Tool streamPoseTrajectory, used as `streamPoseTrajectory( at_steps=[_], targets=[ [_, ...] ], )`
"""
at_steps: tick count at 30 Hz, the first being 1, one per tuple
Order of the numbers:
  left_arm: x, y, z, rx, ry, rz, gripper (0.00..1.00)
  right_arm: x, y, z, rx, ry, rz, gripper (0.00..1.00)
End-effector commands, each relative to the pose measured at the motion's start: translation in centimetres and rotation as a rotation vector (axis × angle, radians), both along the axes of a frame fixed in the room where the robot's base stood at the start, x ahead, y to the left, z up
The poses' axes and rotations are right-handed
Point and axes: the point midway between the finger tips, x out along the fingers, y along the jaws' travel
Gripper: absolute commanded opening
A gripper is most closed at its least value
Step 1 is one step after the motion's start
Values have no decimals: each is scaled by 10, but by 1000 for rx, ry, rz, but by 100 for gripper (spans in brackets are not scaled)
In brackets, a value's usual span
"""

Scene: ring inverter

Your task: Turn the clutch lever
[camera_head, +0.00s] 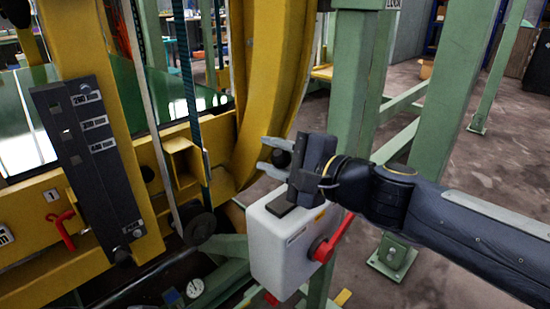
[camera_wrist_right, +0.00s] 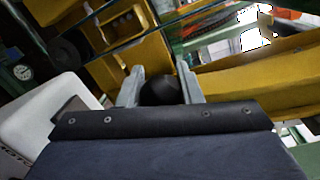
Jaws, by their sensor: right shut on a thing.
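My right gripper (camera_head: 264,154) reaches in from the right, above a white box, with its fingers pointing left toward the yellow frame. Its two grey fingers are shut around a black round knob (camera_head: 282,158), probably the clutch lever's end. In the right wrist view the gripper (camera_wrist_right: 161,70) has one finger on each side of the knob (camera_wrist_right: 160,91). The lever's shaft is hidden, so I cannot tell its angle. A red lever (camera_head: 333,240) sits on the white box's side, apart from the gripper. My left gripper is not in view.
The white box (camera_head: 285,248) is close below my gripper. The curved yellow frame (camera_head: 270,85) stands just behind the fingers. A green post (camera_head: 352,85) rises behind my wrist. A dark control panel (camera_head: 95,160) and a small red lever (camera_head: 62,229) are at the left.

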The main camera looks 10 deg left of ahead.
Motion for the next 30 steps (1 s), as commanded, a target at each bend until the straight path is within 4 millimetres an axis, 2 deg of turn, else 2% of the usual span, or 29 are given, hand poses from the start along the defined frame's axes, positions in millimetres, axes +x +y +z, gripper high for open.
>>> streamPoseTrajectory(
  at_steps=[9,10,14,23,26,30],
  targets=[
    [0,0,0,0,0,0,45,-1,1,-2,-8,-4,5,0],
    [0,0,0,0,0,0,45,-1,1,-2,-8,-4,5,36],
    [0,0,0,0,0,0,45,-1,1,-2,-7,-3,4,53],
    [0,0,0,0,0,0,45,-2,0,-1,-4,-2,3,54],
    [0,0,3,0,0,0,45,-6,-8,1,-4,-3,2,54],
    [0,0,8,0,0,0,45,-18,-28,5,-3,-4,0,54]
  ],
)
